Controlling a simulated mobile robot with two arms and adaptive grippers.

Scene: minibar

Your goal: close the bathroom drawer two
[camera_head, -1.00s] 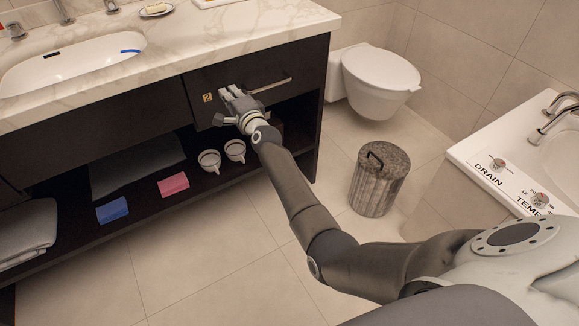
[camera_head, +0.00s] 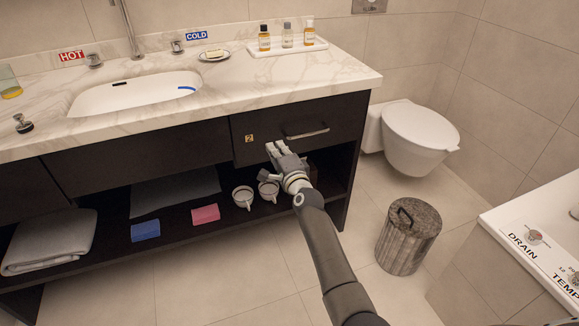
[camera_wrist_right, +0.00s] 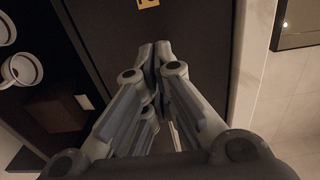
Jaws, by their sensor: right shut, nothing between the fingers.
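Drawer two is the dark drawer front (camera_head: 345,118) with a yellow "2" label (camera_head: 250,138) and a metal bar handle (camera_head: 305,130), under the right part of the marble counter. Its front looks flush or nearly flush with the cabinet; a small gap cannot be ruled out. My right gripper (camera_head: 275,148) is shut and empty, its fingertips at the lower part of the front, between label and handle. In the right wrist view its closed fingertips (camera_wrist_right: 155,48) lie over the dark front, with the label (camera_wrist_right: 148,3) beyond; contact cannot be told. My left gripper is out of view.
Two white cups (camera_head: 243,197), a pink block (camera_head: 206,214), a blue block (camera_head: 145,231) and a folded towel (camera_head: 50,241) sit on the open shelf below. A bin (camera_head: 408,237) stands right of my arm, near the toilet (camera_head: 420,135). Floor between is clear.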

